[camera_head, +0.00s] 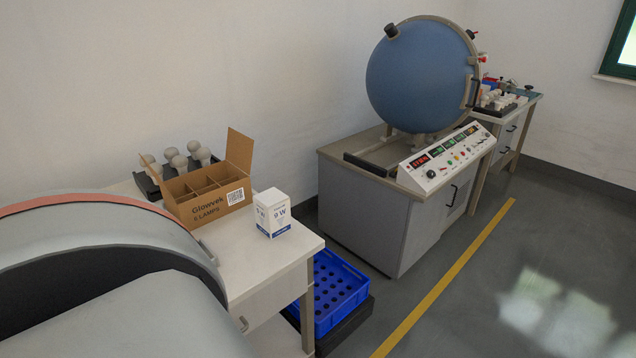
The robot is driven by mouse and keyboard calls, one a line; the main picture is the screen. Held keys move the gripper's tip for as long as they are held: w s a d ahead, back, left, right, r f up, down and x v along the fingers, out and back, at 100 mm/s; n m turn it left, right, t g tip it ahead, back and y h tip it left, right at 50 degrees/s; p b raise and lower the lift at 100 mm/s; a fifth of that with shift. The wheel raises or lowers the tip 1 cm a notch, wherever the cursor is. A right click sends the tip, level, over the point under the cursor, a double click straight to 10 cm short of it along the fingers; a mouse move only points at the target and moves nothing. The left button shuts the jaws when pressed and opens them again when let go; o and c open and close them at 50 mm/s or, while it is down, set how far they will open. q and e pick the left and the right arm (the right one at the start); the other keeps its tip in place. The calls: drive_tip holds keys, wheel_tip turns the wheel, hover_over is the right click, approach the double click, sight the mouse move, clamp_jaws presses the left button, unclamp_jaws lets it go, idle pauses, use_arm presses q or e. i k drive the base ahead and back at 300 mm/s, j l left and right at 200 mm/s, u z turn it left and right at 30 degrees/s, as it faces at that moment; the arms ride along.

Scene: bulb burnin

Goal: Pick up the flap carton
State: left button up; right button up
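An open brown cardboard carton (212,207) marked "Glowvek 6 lamps" stands on the white table (262,258) at left centre. One flap (239,151) stands up at its back right. Dividers split its inside into compartments, and those I can see into look empty. A small white and blue box (272,213) marked "9 W" stands upright just right of the carton, close to the table's right edge. Neither of my grippers is in view.
A dark tray of white bulbs (172,167) sits behind the carton. A blue crate (338,296) stands low beside the table. A cabinet (376,215) with a big blue sphere (418,75) and control panel (441,155) is further right. Open floor lies beyond the yellow line (450,274).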

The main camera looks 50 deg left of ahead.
sight(273, 221)
drive_tip(key=i+u, duration=0.2)
drive_tip(key=i, duration=0.2)
drive_tip(key=i+l+u, duration=0.25)
drive_tip(key=i, duration=0.15)
drive_tip(key=i+l+u, duration=0.2)
drive_tip(key=i, duration=0.25)
drive_tip(key=i+l+u, duration=0.15)
drive_tip(key=u, duration=0.25)
drive_tip(key=i+l+u, duration=0.2)
drive_tip(key=u, duration=0.2)
drive_tip(key=i+l+u, duration=0.25)
drive_tip(key=u, duration=0.2)
drive_tip(key=i+l+u, duration=0.1)
drive_tip(key=l+u, duration=0.3)
drive_tip(key=i+l+u, duration=0.1)
drive_tip(key=l+u, duration=0.3)
drive_tip(key=j, duration=0.1)
